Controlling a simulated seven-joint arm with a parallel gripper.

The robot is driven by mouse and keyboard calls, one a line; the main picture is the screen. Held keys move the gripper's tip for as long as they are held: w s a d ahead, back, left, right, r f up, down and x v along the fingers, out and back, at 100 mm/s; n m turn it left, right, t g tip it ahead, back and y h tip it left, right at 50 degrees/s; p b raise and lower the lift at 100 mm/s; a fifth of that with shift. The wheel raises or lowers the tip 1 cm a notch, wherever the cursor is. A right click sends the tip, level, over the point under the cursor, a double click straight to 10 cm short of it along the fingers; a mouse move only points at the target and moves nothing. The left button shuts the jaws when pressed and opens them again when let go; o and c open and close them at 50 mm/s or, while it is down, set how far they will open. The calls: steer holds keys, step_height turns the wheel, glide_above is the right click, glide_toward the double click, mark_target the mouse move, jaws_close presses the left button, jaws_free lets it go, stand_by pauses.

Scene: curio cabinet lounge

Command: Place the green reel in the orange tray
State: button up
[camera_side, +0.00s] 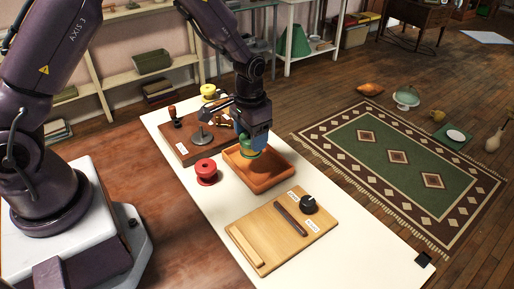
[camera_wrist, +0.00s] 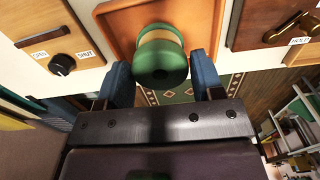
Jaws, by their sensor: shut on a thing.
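The green reel (camera_side: 249,153) has green flanges and a tan middle. My gripper (camera_side: 251,139), with blue fingers, is shut on it. The orange tray (camera_side: 283,179) lies on the white table, and the reel is over its back-left part, low near the floor of the tray. I cannot tell whether it touches the tray. In the wrist view the reel (camera_wrist: 160,58) stands between the blue fingers of my gripper (camera_wrist: 162,72), with the orange tray (camera_wrist: 118,28) behind it. The fingers hide part of the reel in the side view.
A red reel (camera_side: 206,172) stands left of the tray, and a yellow reel (camera_side: 208,91) at the far end. A brown box with a lever (camera_side: 184,150) is behind. A wooden board with a black knob (camera_side: 265,247) is in front.

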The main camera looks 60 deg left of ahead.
steer(key=shift+w+f, duration=0.9)
steer(key=shift+f, duration=0.15)
steer(key=shift+w+f, duration=0.1)
steer(key=shift+f, duration=1.45)
steer(key=shift+f, duration=0.1)
steer(key=o, duration=1.3)
steer(key=shift+f, duration=0.1)
